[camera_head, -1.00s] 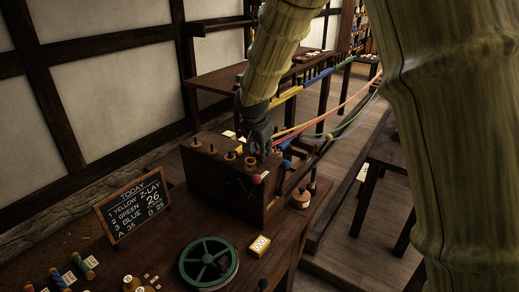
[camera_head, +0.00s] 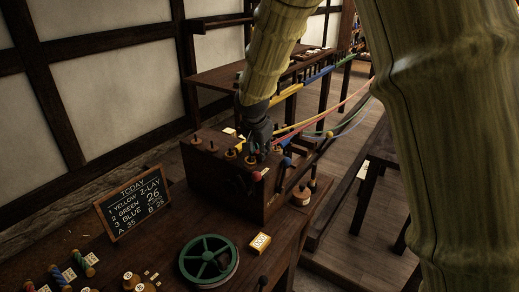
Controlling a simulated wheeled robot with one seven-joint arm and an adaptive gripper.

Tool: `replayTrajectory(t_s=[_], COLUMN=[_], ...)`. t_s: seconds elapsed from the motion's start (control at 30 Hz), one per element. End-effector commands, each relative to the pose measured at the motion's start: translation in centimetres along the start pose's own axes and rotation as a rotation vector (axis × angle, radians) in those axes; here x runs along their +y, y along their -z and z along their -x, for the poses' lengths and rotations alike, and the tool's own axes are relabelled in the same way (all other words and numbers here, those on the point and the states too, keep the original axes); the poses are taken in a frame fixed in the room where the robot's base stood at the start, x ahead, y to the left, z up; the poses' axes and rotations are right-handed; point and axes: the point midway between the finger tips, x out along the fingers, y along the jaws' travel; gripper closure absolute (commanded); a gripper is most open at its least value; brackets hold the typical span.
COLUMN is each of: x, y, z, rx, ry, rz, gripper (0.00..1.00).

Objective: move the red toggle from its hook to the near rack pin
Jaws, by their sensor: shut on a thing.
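The red toggle (camera_head: 256,175) shows as a small red end at the upper front edge of a dark wooden box. A pale tag sits beside it. My gripper (camera_head: 262,153) is dark, points down over the box's right part, and is shut on what looks like the red toggle. The fingers hide most of the grip, and the hook cannot be made out. Several wooden pegs (camera_head: 213,147) stand along the box top to the left of my gripper. I cannot tell which one is the near rack pin.
Yellow, red and blue ropes (camera_head: 318,125) run from the box to the upper right. A blue piece (camera_head: 286,162) is close right of my gripper. On the front bench are a chalkboard (camera_head: 133,207), a green wheel (camera_head: 208,260) and a yellow-white block (camera_head: 260,243).

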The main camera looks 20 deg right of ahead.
Motion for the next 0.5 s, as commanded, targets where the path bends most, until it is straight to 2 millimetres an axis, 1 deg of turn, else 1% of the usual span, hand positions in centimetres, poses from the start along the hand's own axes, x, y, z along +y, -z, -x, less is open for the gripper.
replayTrajectory(t_s=[0.13, 0.17, 0.2, 0.27, 0.3, 0.5], x=[-0.01, -0.01, -0.01, -0.01, -0.01, 0.00], y=[0.02, 0.02, 0.02, 0.02, 0.02, 0.04], z=[0.01, 0.01, 0.01, 0.01, 0.01, 0.01], rx=[0.000, 0.000, 0.000, 0.000, 0.000, 0.000], ry=[0.000, 0.000, 0.000, 0.000, 0.000, 0.000], rz=[0.000, 0.000, 0.000, 0.000, 0.000, 0.000], gripper=[0.95, 0.72, 0.65, 0.54, 0.52, 0.52])
